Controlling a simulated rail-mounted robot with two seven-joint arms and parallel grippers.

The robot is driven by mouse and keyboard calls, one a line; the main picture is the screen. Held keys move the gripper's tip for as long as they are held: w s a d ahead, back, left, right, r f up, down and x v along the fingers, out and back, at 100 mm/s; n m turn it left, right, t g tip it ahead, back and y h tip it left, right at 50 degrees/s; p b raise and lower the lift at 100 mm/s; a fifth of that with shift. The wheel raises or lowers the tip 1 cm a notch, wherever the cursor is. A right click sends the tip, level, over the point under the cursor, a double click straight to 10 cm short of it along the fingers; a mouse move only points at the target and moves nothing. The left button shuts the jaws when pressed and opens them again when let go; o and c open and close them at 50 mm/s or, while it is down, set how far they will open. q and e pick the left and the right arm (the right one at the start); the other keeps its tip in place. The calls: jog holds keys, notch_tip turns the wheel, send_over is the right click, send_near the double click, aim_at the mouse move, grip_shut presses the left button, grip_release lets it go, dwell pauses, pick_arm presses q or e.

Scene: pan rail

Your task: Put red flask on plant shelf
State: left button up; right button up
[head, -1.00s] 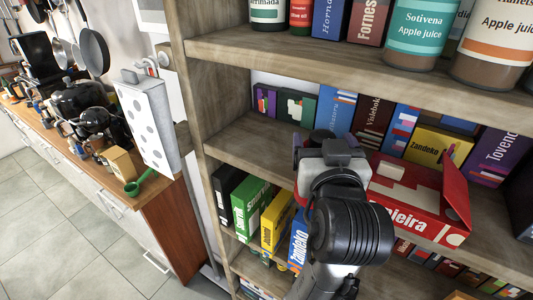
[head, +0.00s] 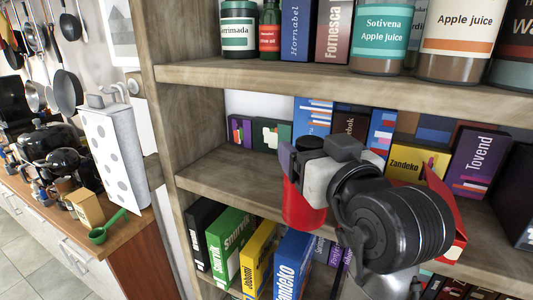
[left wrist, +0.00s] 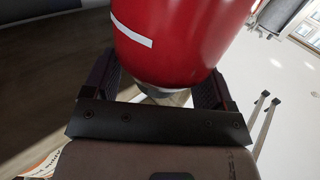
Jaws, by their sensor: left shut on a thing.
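My left gripper (head: 305,168) is shut on the red flask (head: 303,212), which hangs below and in front of the jaws at the middle shelf level. In the left wrist view the flask (left wrist: 185,40) fills the top, a white stripe on its side, between the two dark fingers (left wrist: 155,88). In the head view my gripper and wrist hide its upper part. Whether it touches the shelf board cannot be told. No plant shows, so I cannot tell which shelf is the plant shelf. My right gripper is out of view.
The wooden middle shelf (head: 225,172) has bare room at its left front. Books such as the yellow box (head: 415,161) stand behind. A red box (head: 459,222) is partly hidden by my wrist. Jars (head: 378,38) fill the upper shelf. A counter (head: 125,240) with utensils stands left.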

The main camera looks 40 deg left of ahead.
pick_arm(q)
jog(key=f+p+x, duration=0.3)
jog(key=p+x, duration=0.1)
jog(key=x, duration=1.1)
jog(key=shift+f, duration=0.2)
jog(key=shift+a+f, duration=0.1)
jog(key=shift+f, duration=0.05)
jog(key=o, duration=1.4)
